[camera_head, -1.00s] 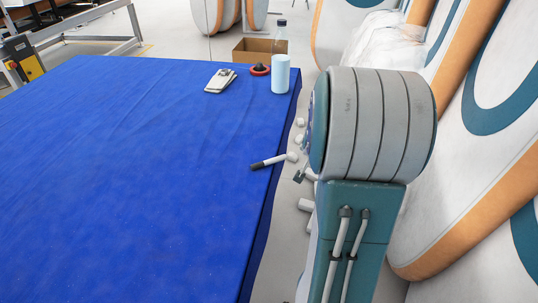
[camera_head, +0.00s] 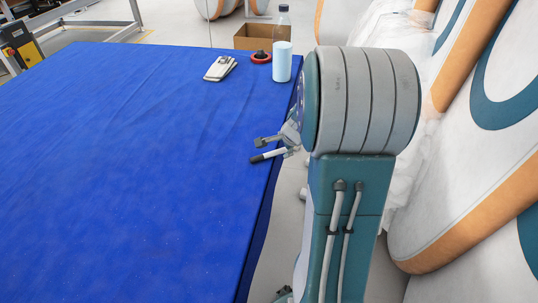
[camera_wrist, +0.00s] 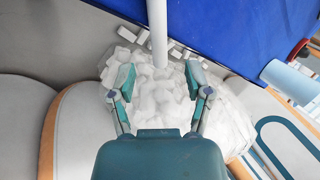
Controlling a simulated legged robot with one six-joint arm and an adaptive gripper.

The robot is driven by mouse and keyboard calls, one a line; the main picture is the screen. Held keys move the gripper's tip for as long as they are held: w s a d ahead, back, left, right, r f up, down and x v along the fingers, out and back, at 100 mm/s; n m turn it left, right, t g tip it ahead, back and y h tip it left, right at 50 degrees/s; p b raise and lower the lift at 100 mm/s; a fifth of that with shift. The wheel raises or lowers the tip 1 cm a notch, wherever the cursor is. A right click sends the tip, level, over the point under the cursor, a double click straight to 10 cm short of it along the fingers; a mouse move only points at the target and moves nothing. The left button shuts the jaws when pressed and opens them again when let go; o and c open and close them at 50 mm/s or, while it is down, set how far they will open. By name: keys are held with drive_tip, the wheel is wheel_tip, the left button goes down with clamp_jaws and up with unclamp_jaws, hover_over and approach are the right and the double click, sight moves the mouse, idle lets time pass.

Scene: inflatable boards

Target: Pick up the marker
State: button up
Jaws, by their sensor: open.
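The marker (camera_head: 274,154), with a white body and a dark end, lies at the right edge of the blue-covered table (camera_head: 130,170), its white end sticking out past the edge. In the wrist view, its white shaft (camera_wrist: 158,38) enters from the top, and its near end lies between the fingertips. My gripper (camera_wrist: 160,78) is open, with a gap on both sides of the shaft. In the head view, my gripper (camera_head: 276,147) is at the marker, partly hidden behind my arm. One finger shows just above the marker. The wrist view does not show the dark end.
A light blue cylinder (camera_head: 282,64), a red and black round item (camera_head: 261,57) and a pale flat device (camera_head: 219,69) sit at the table's far right corner. A cardboard box (camera_head: 252,37) stands beyond. White blocks (camera_wrist: 150,100) lie below. Inflatable boards (camera_head: 485,190) line the right.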

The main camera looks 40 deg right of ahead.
sight(280, 151)
drive_tip(key=x, duration=0.3)
drive_tip(key=shift+s+d, duration=0.1)
drive_tip(key=shift+w+f, duration=0.25)
drive_tip(key=shift+f, duration=0.1)
drive_tip(key=shift+a, duration=0.3)
drive_tip(key=shift+d, duration=0.2)
clamp_jaws()
